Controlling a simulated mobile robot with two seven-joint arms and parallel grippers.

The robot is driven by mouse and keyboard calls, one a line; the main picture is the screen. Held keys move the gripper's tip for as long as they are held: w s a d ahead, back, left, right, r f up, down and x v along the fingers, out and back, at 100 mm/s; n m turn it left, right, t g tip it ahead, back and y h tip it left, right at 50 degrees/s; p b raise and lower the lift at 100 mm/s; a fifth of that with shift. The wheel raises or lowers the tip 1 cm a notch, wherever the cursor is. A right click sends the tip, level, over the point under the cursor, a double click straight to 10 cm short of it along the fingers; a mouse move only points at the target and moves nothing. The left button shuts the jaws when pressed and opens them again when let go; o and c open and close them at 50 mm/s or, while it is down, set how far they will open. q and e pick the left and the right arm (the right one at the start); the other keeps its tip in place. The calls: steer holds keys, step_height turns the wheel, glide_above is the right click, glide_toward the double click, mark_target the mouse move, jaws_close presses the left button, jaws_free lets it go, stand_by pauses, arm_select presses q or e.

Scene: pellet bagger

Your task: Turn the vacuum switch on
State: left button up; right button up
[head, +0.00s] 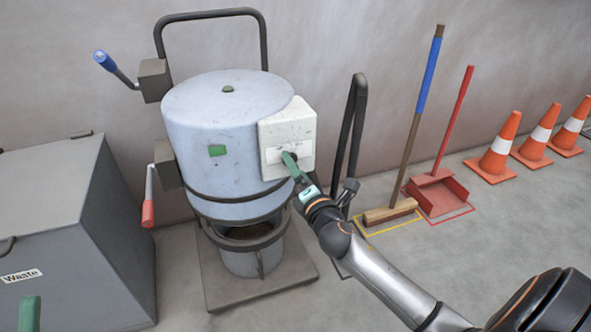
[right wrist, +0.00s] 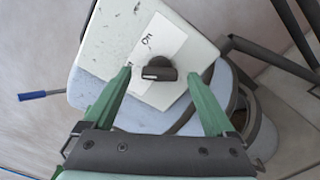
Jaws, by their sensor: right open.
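The vacuum switch is a dark rotary knob (right wrist: 159,68) on a white label plate (right wrist: 157,45) of the white control box (head: 288,132), fixed to the side of the blue-grey drum (head: 223,110). Some lettering shows on the label, but only partly legibly. My right gripper (head: 291,158) is at the front of the box; in the right wrist view it (right wrist: 160,75) is open, with one green finger on each side of the knob. Contact cannot be told. In the head view the fingers largely hide the knob. One green fingertip of my left gripper (head: 30,312) shows at the bottom left.
A grey waste bin (head: 115,240) stands left of the drum. A blue-handled lever (head: 115,66) and a red-handled lever (head: 149,200) stick out on the drum's left. A broom (head: 390,214), red dustpan (head: 437,192) and traffic cones (head: 498,150) stand along the right wall.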

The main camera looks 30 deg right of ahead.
arm_select(q)
steer(key=shift+f, duration=0.15)
arm_select(e)
steer(key=shift+w+d, duration=0.15)
steer(key=shift+w, duration=0.45)
steer(key=shift+c, duration=0.3)
steer(key=c, duration=1.3)
steer(key=shift+m, duration=0.4)
arm_select(q)
steer(key=shift+m, duration=0.4)
step_height(320, 180, up, 4)
steer(key=p, duration=0.4)
steer(key=shift+a, duration=0.15)
arm_select(e)
steer(key=m, duration=1.1)
arm_select(q)
steer(key=shift+s, duration=0.1)
arm_select(e)
steer(key=shift+f+m, duration=0.1)
steer(key=shift+m, duration=0.2)
